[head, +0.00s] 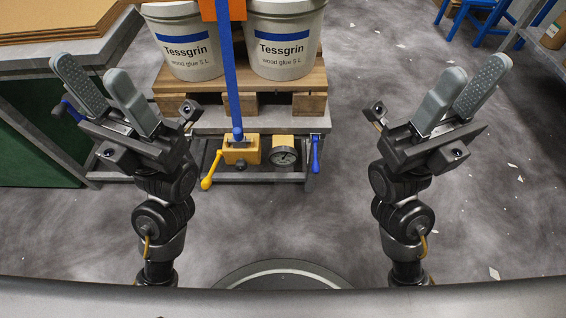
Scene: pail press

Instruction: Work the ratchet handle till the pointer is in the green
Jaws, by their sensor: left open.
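A yellow ratchet housing (240,151) sits on the front of the press frame. A yellow handle (212,170) with a round knob slants down to its left. A long blue bar (229,75) rises from the housing to an orange block (222,8) at the top edge. A round gauge (283,156) is right of the housing; its pointer and green zone are too small to read. My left gripper (91,68) is open and empty, left of the press. My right gripper (477,68) is open and empty, well to the right.
Two white glue pails (188,48) (286,50) stand on a wooden pallet (314,84) behind the housing. A small blue lever (315,153) is right of the gauge. A workbench (85,55) is at left, blue stools (480,15) at far right.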

